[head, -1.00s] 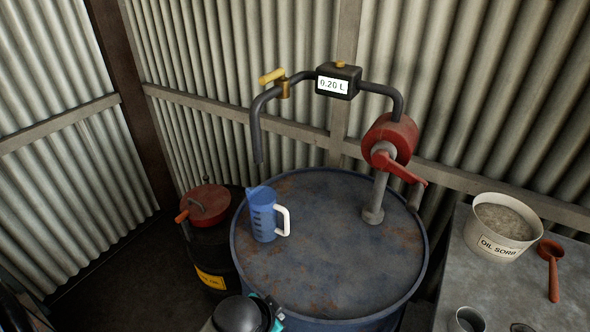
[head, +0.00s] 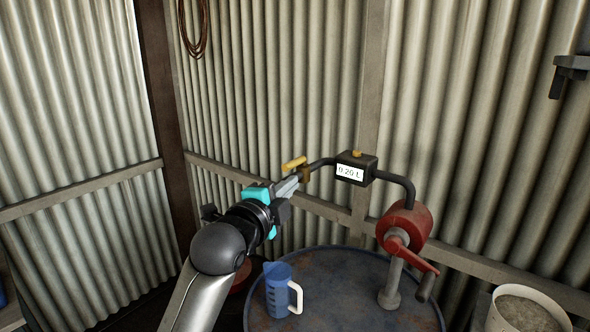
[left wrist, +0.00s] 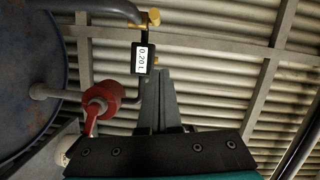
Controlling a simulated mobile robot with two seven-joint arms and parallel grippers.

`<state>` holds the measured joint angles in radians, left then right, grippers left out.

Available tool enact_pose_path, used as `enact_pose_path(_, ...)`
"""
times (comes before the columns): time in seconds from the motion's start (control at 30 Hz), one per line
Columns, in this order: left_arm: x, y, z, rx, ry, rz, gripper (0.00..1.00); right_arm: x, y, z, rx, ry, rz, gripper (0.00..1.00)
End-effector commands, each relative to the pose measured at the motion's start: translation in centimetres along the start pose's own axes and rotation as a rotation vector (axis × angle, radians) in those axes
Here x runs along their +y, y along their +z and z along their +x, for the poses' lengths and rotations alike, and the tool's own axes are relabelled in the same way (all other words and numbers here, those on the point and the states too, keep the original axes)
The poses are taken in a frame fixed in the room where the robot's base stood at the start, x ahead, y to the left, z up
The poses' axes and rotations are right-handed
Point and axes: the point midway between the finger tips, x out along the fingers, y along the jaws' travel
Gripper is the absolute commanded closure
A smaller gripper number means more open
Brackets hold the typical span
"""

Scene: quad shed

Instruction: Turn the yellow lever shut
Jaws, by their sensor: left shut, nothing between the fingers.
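The yellow lever (head: 294,163) sits on top of a small brass valve on the dark pipe, left of the meter, and points to the left in the head view. It also shows in the left wrist view (left wrist: 153,18), at the top. My left gripper (head: 292,184) is shut and empty, its fingertips just below and left of the lever; whether they touch it I cannot tell. The shut fingers also show in the left wrist view (left wrist: 158,73). The meter (head: 355,168) reads 0.20 L. My gripper and arm hide the downward spout. My right gripper is in no view.
A blue jug (head: 278,290) with a white handle stands on the blue drum (head: 345,270). A red pump (head: 405,225) with a crank stands on the drum's right. A white bucket (head: 522,312) is at bottom right. Corrugated walls close off the back and left.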

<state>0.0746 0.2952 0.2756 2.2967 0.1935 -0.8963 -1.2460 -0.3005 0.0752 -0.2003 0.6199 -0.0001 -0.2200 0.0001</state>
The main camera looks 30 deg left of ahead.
Motion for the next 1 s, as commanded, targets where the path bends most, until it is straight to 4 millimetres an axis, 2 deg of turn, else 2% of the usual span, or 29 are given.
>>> enact_pose_path(0.23,0.1,0.0,0.3,0.0,0.003,-0.002,1.0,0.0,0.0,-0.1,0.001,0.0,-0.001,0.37)
enact_pose_path(0.37,0.1,0.0,1.3,0.0,0.003,-0.003,1.0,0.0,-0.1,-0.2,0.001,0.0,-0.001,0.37)
enact_pose_path(1.0,0.1,-0.1,10.2,0.0,0.005,-0.006,1.0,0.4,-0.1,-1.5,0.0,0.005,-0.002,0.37)
